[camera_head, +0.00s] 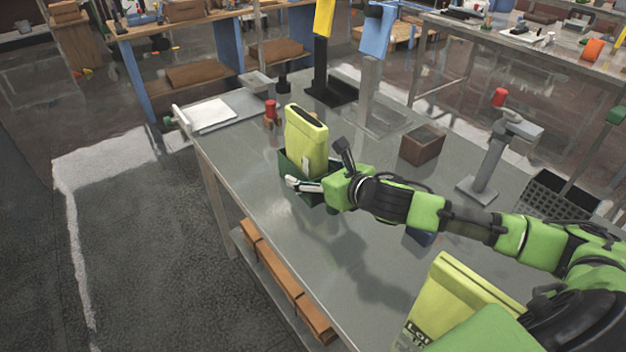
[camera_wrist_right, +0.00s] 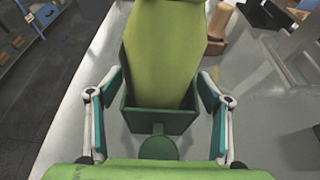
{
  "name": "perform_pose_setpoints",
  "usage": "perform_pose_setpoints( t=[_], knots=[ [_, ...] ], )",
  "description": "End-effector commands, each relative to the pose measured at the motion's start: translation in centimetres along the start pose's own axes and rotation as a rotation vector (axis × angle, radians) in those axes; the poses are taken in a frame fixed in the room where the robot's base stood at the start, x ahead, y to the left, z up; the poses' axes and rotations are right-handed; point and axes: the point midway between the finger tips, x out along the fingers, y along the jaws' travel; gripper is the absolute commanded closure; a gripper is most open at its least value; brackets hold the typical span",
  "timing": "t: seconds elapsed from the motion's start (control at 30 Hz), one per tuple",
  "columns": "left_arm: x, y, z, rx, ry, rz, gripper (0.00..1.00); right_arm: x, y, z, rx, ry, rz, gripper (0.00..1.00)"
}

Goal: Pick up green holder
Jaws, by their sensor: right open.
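The dark green holder (camera_head: 287,166) stands on the grey metal table, with a tall yellow-green powder container (camera_head: 306,140) upright in it. In the right wrist view, the holder (camera_wrist_right: 150,121) shows its front wall and a round green tab in front, with the container (camera_wrist_right: 165,60) rising from it. My right gripper (camera_head: 318,168) is open at the holder's near right side. In the wrist view its fingers (camera_wrist_right: 160,95) spread to the left and right of the holder; I cannot tell whether they touch it. My left gripper is not in view.
A brown box (camera_head: 422,145), a grey stand with a red knob (camera_head: 485,165) and a black crate (camera_head: 556,194) stand to the right. A white plate (camera_head: 208,115) and red-topped item (camera_head: 271,110) lie behind. Another yellow-green container (camera_head: 455,300) is near front right.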

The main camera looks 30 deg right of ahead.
Motion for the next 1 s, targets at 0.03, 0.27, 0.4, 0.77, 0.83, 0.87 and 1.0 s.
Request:
perform_pose_setpoints(
  t=[0.03,0.27,0.4,0.77,0.83,0.87,1.0],
  knots=[
    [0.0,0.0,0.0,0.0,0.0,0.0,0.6,0.0,0.0,0.0,0.0,0.0,0.0,0.34],
    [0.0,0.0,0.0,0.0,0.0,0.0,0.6,0.0,0.0,0.0,0.0,0.0,-0.001,0.71],
    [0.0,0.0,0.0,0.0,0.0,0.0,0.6,0.0,0.0,0.1,-0.001,-0.001,-0.001,0.71],
    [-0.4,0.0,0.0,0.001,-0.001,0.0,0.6,-1.7,-0.1,4.3,-0.005,-0.008,-0.001,0.71],
    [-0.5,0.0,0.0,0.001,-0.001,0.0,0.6,-2.3,-0.1,5.6,-0.004,-0.007,-0.001,0.71],
    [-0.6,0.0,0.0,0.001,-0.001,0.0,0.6,-2.5,-0.1,6.2,-0.004,-0.008,-0.001,0.71],
    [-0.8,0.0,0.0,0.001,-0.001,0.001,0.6,-3.4,-0.1,8.2,-0.003,-0.006,-0.002,0.71]
  ],
)
